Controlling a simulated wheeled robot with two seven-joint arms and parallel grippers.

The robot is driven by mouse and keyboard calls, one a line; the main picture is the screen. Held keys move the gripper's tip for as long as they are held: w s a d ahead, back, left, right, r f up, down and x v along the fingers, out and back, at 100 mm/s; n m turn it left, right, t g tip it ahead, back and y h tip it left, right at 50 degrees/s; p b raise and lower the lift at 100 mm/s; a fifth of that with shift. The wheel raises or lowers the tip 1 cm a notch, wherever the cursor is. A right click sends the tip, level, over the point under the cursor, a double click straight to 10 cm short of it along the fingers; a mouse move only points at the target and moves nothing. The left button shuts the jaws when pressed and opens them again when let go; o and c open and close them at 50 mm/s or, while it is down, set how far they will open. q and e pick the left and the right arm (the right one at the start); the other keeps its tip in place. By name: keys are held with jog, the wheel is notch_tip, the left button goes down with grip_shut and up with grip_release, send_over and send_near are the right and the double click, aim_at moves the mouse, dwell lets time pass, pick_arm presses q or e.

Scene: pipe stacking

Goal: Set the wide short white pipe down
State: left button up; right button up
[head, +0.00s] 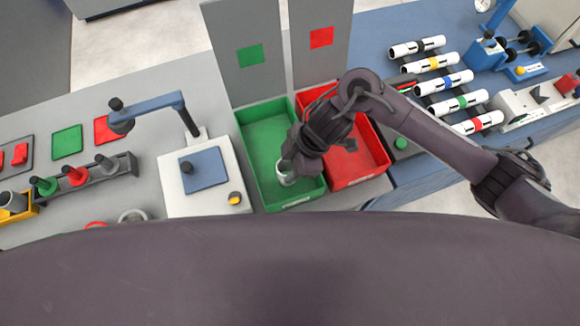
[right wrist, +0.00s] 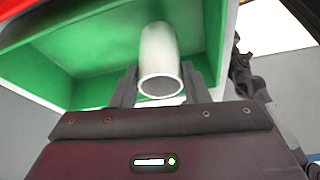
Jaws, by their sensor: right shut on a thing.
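The wide short white pipe (head: 285,178) is in my right gripper (head: 287,165), over the front part of the green bin (head: 250,178). In the right wrist view the pipe (right wrist: 160,65) stands between the two fingers (right wrist: 163,88), with its open end toward the camera and the green bin (right wrist: 95,55) behind it. The gripper is shut on the pipe. Whether the pipe touches the bin floor cannot be told. My left gripper is not in view.
The red bin (head: 374,155) stands directly right of the green bin. A white device with a blue plate (head: 204,168) stands to the left. Several banded white pipes (head: 444,82) lie on a rack at the right. Panels with green and red squares rise behind the bins.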

jog(key=shift+f, duration=1.15)
jog(key=shift+f, duration=0.1)
jog(key=o, duration=1)
jog(key=shift+c, duration=0.2)
jog(key=shift+r, duration=0.2)
jog(key=shift+d+r, duration=0.15)
jog(key=shift+r, duration=0.25)
jog(key=v, duration=1.1)
jog(key=shift+p, duration=0.4)
